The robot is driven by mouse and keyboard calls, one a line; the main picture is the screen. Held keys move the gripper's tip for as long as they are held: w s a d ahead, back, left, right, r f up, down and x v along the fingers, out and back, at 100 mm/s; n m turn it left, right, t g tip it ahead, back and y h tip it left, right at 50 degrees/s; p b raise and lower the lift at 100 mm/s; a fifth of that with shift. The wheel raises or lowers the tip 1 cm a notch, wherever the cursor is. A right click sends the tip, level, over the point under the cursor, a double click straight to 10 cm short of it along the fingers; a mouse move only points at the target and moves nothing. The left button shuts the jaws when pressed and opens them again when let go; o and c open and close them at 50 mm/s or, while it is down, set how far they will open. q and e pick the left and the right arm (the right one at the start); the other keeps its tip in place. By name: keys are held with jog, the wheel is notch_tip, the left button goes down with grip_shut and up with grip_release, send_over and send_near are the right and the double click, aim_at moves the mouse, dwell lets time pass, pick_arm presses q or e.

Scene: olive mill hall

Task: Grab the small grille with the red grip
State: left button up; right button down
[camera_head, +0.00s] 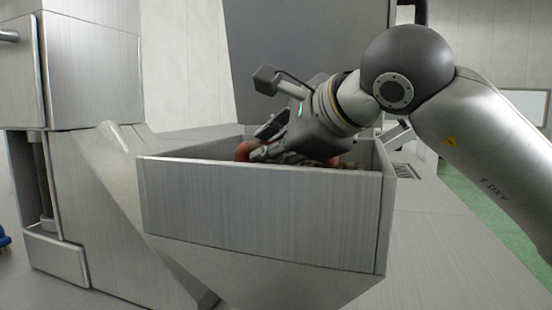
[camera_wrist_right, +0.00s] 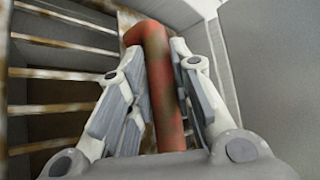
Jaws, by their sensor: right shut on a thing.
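The red grip (camera_wrist_right: 160,75) stands between the two fingers of my right gripper (camera_wrist_right: 155,85) in the right wrist view. The fingers are shut on it. The grille's brownish bars (camera_wrist_right: 55,73) show at the left of that view. In the head view my right gripper (camera_head: 258,152) reaches down into a metal hopper (camera_head: 260,205). A reddish part of the grip (camera_head: 243,151) shows beside its fingers. The hopper's front wall hides most of the grille. My left gripper is not in view.
The hopper's walls stand close around my right gripper. A tall metal cabinet (camera_head: 90,70) stands at the left, and a grey upright panel (camera_head: 290,40) rises behind the hopper. A blue object (camera_head: 4,240) shows at the left edge. Green floor lies at the right.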

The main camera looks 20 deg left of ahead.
notch_tip(320, 180, up, 9)
jog(key=b, duration=0.1)
dwell(0.4)
